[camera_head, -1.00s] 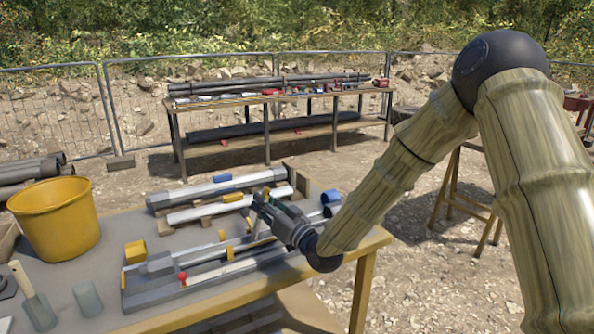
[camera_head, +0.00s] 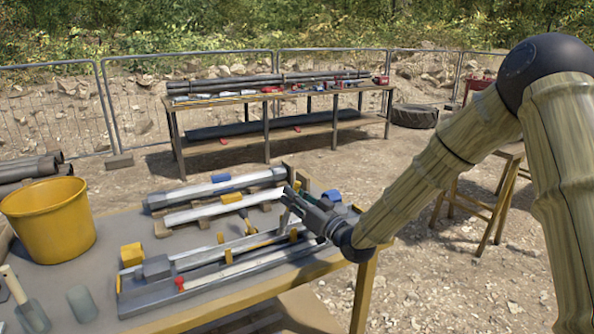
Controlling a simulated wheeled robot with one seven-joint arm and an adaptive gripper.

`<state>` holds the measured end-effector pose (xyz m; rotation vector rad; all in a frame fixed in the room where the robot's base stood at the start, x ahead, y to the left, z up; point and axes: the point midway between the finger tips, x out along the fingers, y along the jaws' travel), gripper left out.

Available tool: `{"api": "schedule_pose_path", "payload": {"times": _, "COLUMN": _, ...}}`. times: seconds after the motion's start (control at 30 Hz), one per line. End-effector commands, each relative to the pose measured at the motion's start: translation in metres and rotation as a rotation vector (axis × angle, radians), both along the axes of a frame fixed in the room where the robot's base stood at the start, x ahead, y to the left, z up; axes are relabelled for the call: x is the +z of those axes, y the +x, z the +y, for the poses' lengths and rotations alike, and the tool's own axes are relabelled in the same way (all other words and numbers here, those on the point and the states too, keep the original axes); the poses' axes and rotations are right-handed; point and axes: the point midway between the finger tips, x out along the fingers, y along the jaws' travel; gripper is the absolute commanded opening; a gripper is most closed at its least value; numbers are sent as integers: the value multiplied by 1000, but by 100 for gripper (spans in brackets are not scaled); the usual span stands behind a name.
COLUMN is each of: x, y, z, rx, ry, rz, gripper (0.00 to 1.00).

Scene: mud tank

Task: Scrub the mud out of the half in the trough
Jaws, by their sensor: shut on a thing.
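A long grey trough (camera_head: 135,304) lies along the front of the table, with a pale grey half (camera_head: 240,266) lying lengthwise in it. Yellow blocks (camera_head: 228,256) and a red knob (camera_head: 180,284) stand along it. My gripper (camera_head: 288,205) is over the right part of the trough, pointing left. It is shut on a thin grey piece (camera_head: 284,219) that slants down toward the trough. The lower end of this piece is too small to tell whether it touches the half. Mud inside the half cannot be made out.
Behind the trough, two grey lengths (camera_head: 215,188) lie on wooden supports. A second bench (camera_head: 270,92) stands farther back, before a wire fence.

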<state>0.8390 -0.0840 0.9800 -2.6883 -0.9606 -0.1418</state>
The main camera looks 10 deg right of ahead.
Motion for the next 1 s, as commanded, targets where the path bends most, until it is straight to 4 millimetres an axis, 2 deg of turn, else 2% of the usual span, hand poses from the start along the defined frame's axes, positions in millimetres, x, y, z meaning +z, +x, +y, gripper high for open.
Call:
{"api": "schedule_pose_path", "payload": {"times": 0.07, "x": 7, "y": 0, "z": 0, "rx": 3, "ry": 0, "rz": -1, "gripper": 0}}
{"api": "schedule_pose_path", "payload": {"times": 0.13, "x": 24, "y": 0, "z": 1, "rx": 4, "ry": 1, "rz": -4, "gripper": 0}}
{"api": "schedule_pose_path", "payload": {"times": 0.7, "x": 72, "y": 1, "z": 11, "rx": 15, "ry": 0, "rz": 0, "gripper": 0}}
{"api": "schedule_pose_path", "payload": {"times": 1.0, "x": 80, "y": 1, "z": 12, "rx": 17, "ry": 1, "rz": 1, "gripper": 0}}
